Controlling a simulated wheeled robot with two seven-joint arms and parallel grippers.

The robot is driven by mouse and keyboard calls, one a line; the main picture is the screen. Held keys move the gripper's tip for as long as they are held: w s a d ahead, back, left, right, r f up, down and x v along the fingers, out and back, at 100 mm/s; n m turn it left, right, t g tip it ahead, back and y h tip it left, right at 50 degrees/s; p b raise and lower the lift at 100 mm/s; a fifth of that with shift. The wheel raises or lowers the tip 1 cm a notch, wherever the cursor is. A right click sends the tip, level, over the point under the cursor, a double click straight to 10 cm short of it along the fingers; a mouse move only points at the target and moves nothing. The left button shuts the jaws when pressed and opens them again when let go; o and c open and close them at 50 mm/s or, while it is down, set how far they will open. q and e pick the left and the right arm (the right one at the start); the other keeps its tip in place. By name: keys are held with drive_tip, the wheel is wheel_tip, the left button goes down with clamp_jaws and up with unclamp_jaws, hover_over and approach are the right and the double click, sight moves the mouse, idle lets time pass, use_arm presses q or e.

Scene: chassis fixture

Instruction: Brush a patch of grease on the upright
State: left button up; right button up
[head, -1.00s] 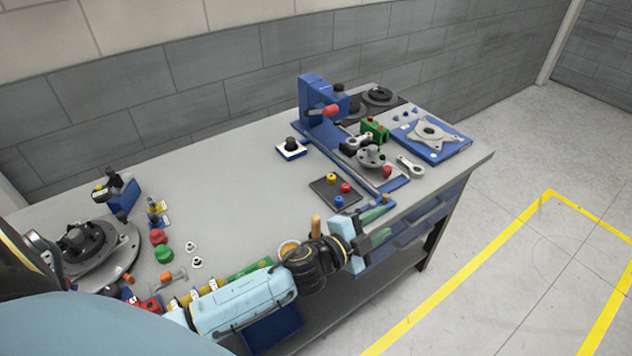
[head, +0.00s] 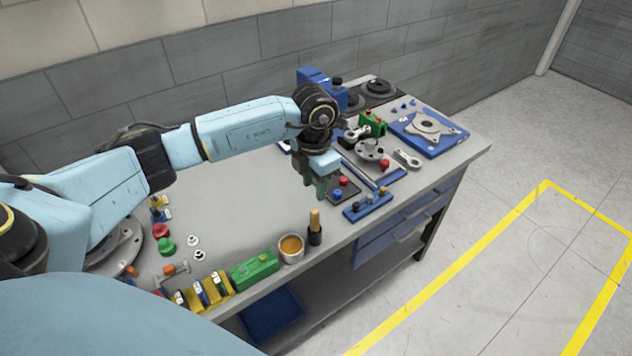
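The brush (head: 315,218) stands upright with its wooden handle up and its lower end in a dark holder near the bench's front edge. The grease pot (head: 291,250), a pale cup with amber contents, stands just left of it. The blue upright (head: 314,75) rises at the back of the bench. My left wrist hides most of its lower part, and I cannot make out a grease patch on it. My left gripper (head: 315,190) points down above the bench, behind and above the brush, clear of it. My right gripper is out of view.
A blue rail (head: 368,206) with small knobs lies right of the brush. A green block (head: 254,269) and yellow holders lie left of the pot. A flanged hub (head: 371,152) and blue plate (head: 447,145) are farther right. The bench's middle is mostly clear.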

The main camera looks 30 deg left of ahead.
sight(315, 211)
use_arm(q)
wheel_tip(315, 211, down, 10)
drive_tip(key=b, duration=0.7)
clamp_jaws()
drive_tip(key=shift+r+p, duration=2.5)
drive_tip(key=shift+r, duration=1.3)
